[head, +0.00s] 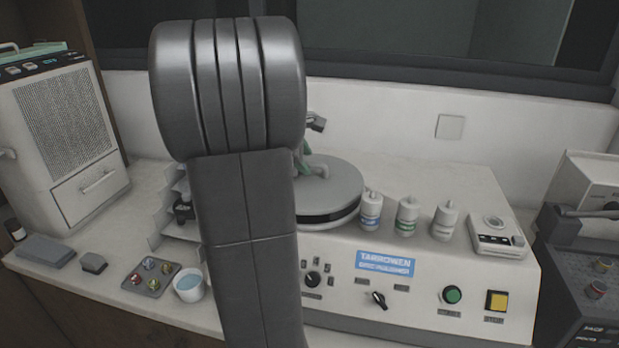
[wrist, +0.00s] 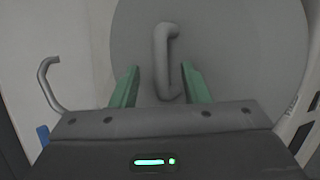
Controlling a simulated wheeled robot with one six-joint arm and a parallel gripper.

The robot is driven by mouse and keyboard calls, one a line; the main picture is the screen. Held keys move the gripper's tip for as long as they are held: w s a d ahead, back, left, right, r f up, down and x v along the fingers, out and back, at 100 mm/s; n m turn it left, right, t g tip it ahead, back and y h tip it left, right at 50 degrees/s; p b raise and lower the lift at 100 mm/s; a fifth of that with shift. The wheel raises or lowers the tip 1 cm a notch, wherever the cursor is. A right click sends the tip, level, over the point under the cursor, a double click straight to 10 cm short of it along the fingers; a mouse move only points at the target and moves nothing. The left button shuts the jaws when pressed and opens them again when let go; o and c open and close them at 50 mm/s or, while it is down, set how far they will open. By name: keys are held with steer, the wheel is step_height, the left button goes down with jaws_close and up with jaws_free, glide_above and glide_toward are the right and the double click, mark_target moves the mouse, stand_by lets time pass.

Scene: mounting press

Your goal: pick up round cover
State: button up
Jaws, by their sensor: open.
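The round cover (wrist: 230,45) is a flat grey disc with a grey bar handle (wrist: 160,60) standing on it. In the head view the round cover (head: 340,183) sits on top of the polisher, partly hidden behind my arm. My gripper (wrist: 158,72) is open, with a green finger on each side of the handle in the wrist view. The right finger looks very close to the handle; I cannot tell whether it touches. In the head view my arm hides most of the gripper, and only a bit of green shows by the handle.
Several white bottles (head: 408,216) and a small device (head: 497,236) stand right of the cover on the polisher (head: 480,190). A bent metal tube (wrist: 48,85) is left of the cover in the wrist view. A cup (head: 189,287) and a small tray (head: 137,283) lie front left.

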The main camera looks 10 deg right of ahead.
steer(key=shift+x, duration=1)
jaws_close()
